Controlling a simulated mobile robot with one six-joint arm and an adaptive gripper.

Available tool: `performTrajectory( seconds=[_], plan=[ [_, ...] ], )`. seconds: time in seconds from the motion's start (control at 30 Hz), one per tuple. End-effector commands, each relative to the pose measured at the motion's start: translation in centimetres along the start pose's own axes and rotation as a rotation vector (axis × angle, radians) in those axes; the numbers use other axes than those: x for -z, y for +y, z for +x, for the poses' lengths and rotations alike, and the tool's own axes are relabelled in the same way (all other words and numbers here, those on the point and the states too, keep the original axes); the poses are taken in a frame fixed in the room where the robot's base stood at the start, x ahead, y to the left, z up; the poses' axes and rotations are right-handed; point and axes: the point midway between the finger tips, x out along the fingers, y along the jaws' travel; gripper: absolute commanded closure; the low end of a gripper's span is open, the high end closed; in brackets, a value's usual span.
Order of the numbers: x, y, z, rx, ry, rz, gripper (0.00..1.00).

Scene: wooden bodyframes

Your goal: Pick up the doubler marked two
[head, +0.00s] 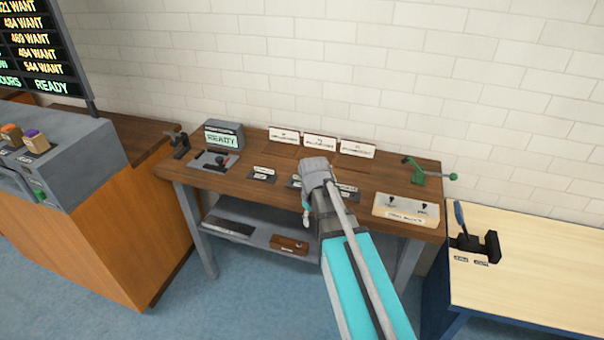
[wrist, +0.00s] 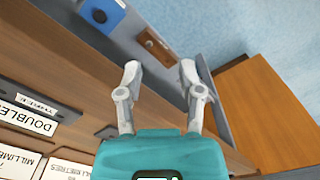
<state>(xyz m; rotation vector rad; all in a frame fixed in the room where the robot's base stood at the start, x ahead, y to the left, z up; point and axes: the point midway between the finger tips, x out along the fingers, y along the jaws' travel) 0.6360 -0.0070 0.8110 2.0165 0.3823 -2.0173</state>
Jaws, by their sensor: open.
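I cannot make out a doubler marked two for certain in either view. In the wrist view a white sign (wrist: 28,118) reading "DOUBLER" shows at the left edge, partly cut off, with a small label (wrist: 37,102) beside it that is too small to read. My gripper (wrist: 160,75) is open, its two grey fingers apart with nothing between them. In the head view my gripper (head: 306,212) hangs near the front edge of the wooden bench (head: 250,150). My wrist hides part of the dark labelled holders in the bench's middle.
Three white signs (head: 320,142) stand at the bench's back. A READY display (head: 223,135) is left, a green clamp-like tool (head: 428,172) and a pale panel (head: 405,208) right. A brown block (head: 289,243) lies on the lower shelf. A pale table (head: 540,270) stands at right.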

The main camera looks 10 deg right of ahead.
Motion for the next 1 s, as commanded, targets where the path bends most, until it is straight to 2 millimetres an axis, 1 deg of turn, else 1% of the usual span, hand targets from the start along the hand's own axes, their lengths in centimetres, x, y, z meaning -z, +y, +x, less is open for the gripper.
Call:
performTrajectory(
  seconds=[0.03, 0.6, 0.8, 0.9, 1.0],
  plan=[
    [1.5, 0.7, -1.9, 0.000, 0.000, -0.036, 0.51],
    [11.7, 5.6, -11.8, 0.000, 0.000, -0.472, 0.51],
    [14.5, 7.0, -14.4, 0.000, 0.000, -0.600, 0.51],
    [15.3, 7.4, -15.1, 0.000, 0.000, -0.641, 0.51],
    [15.7, 7.6, -15.4, 0.000, 0.000, -0.664, 0.51]
  ],
)
